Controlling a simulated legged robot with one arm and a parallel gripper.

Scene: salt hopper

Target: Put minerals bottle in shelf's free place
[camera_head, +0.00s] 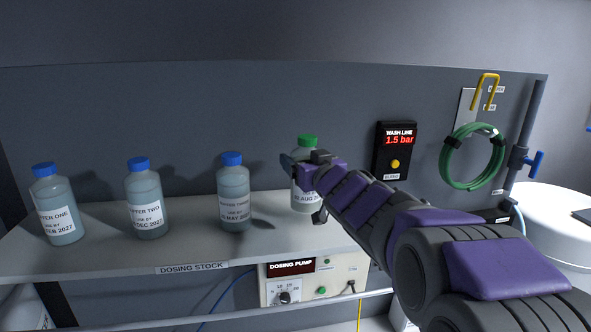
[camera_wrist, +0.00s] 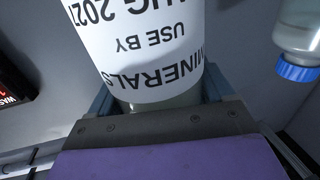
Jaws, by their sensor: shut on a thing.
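The minerals bottle (camera_head: 304,198) has a green cap and a white label, and is at the right end of the row on the shelf (camera_head: 120,262). Its "MINERALS" label fills the middle of the wrist view (camera_wrist: 150,45), upside down. My gripper (camera_head: 308,166) is shut around the bottle, with a finger on each side, seen also in the wrist view (camera_wrist: 160,98). The bottle looks upright over the shelf's right part. I cannot tell whether its base touches the shelf. My arm hides the shelf's right end.
Blue-capped buffer one (camera_head: 58,208), buffer two (camera_head: 147,203) and buffer three (camera_head: 233,197) bottles stand to the left. A wash line box (camera_head: 395,150) and green hose (camera_head: 446,165) hang on the back panel. A dosing pump (camera_head: 310,278) is below the shelf.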

